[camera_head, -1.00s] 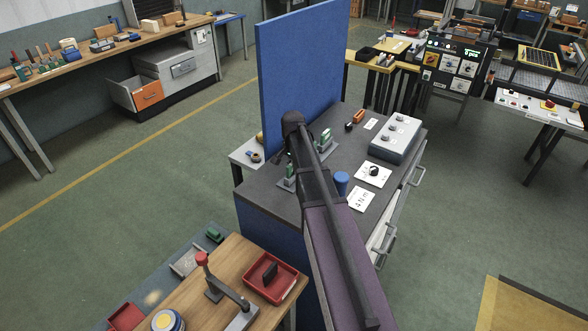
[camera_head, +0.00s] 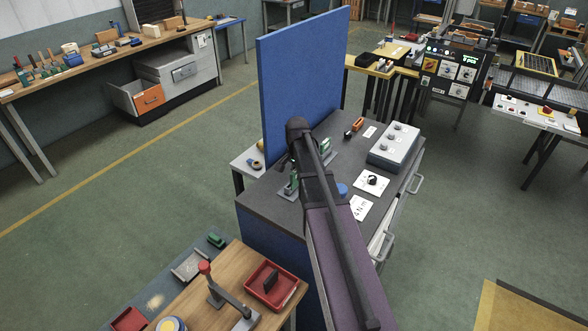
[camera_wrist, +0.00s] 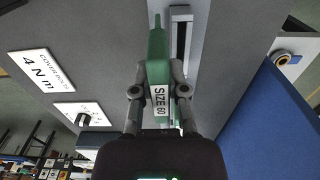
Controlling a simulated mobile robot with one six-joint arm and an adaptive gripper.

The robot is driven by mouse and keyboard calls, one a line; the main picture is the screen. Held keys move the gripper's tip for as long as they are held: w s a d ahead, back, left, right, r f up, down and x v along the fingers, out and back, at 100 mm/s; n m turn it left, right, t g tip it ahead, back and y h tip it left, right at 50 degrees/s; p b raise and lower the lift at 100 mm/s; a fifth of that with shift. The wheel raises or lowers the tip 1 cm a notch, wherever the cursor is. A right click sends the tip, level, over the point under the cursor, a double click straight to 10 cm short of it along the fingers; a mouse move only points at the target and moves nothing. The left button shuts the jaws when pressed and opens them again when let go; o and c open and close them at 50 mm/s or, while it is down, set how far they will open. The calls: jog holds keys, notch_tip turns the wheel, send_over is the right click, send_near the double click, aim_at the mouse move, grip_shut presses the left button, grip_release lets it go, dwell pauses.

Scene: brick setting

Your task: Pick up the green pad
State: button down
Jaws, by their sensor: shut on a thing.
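The green pad (camera_wrist: 157,55), a long green piece with a white "SIZE 60" label, is between the fingers of my gripper (camera_wrist: 160,90) in the wrist view. The fingers are closed on it from both sides. Beside it is a pale metal strip with a dark slot (camera_wrist: 181,50); I cannot tell whether the pad touches it. In the head view my arm hides the gripper. Two green pieces show beside the arm, one at its left (camera_head: 293,183) and one at its right (camera_head: 325,146); I cannot tell which is the held one.
The dark bench top (camera_head: 262,195) carries a grey control box (camera_head: 394,146), a dial plate (camera_head: 371,183) and a partly hidden blue cylinder (camera_head: 342,190). A tall blue panel (camera_head: 300,85) stands along its back edge. A wooden bench with a red tray (camera_head: 291,292) is in front.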

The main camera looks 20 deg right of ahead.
jog(key=s+r+p, duration=0.1)
jog(key=s, duration=1.2)
jog(key=shift+d, duration=0.3)
jog(key=shift+r, duration=0.1)
jog(key=shift+s+r, duration=0.1)
